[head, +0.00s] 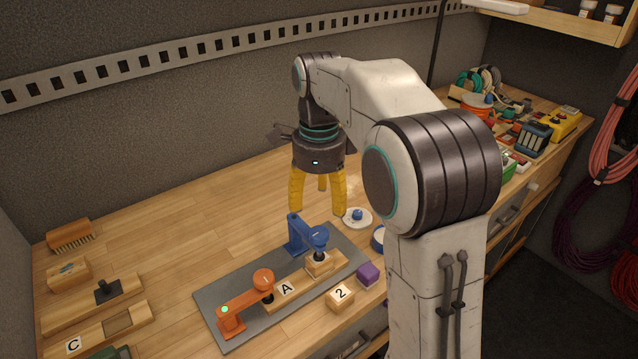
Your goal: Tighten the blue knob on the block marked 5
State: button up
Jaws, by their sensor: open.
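A blue clamp (297,233) with a round blue knob (319,237) stands on a grey plate (236,290). The knob sits above a small wooden block (320,265); I cannot read a number on that block. No block marked 5 is readable in the head view. My gripper (318,205) points down with its yellow fingers spread, empty, above and behind the blue clamp, apart from it as far as I can tell. A second blue knob (357,214) sits on a white disc to the right of the fingers.
An orange clamp (245,302) presses on the wood marked A (287,288). A brush (70,236) and wooden pieces are at left. The back left bench is clear.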

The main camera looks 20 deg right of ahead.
jog(key=shift+r, duration=1.75)
